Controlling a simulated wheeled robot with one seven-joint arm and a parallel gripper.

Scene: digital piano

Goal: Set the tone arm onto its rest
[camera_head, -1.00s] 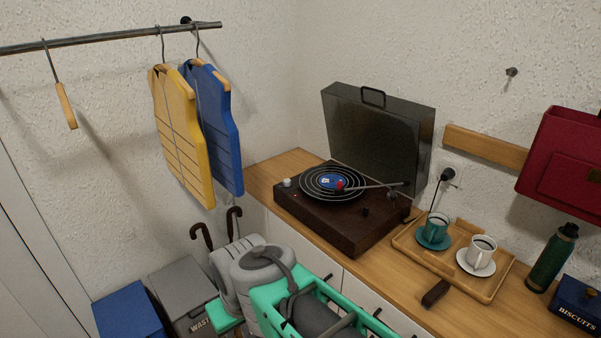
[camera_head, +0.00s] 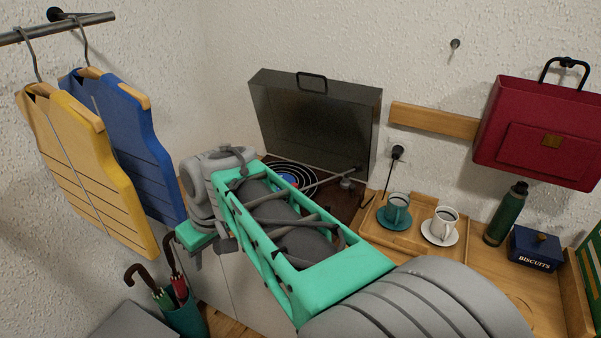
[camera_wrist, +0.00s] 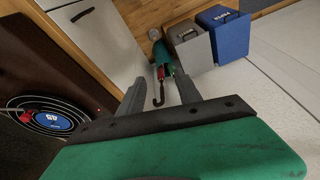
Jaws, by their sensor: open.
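The turntable sits on the sideboard under its raised dark lid (camera_head: 315,115), partly hidden behind my arm in the head view. Its tone arm (camera_head: 330,179) reaches from the pivot side at the right across the black record (camera_head: 291,166). The rest is not clearly visible. In the wrist view the dark wooden plinth (camera_wrist: 40,60) is at the left, with the record (camera_wrist: 48,128) and the red tip of the tone arm (camera_wrist: 27,116) above its blue label. My gripper (camera_wrist: 159,82) is open and empty, off the plinth's side, with its fingers pointing toward the floor area.
Yellow (camera_head: 85,165) and blue (camera_head: 125,140) vests hang at the left. A wooden tray (camera_head: 440,245) with two cups stands right of the turntable. An umbrella stand (camera_wrist: 161,54) and bins (camera_wrist: 187,47) are below. A red bag (camera_head: 540,135) hangs at the right.

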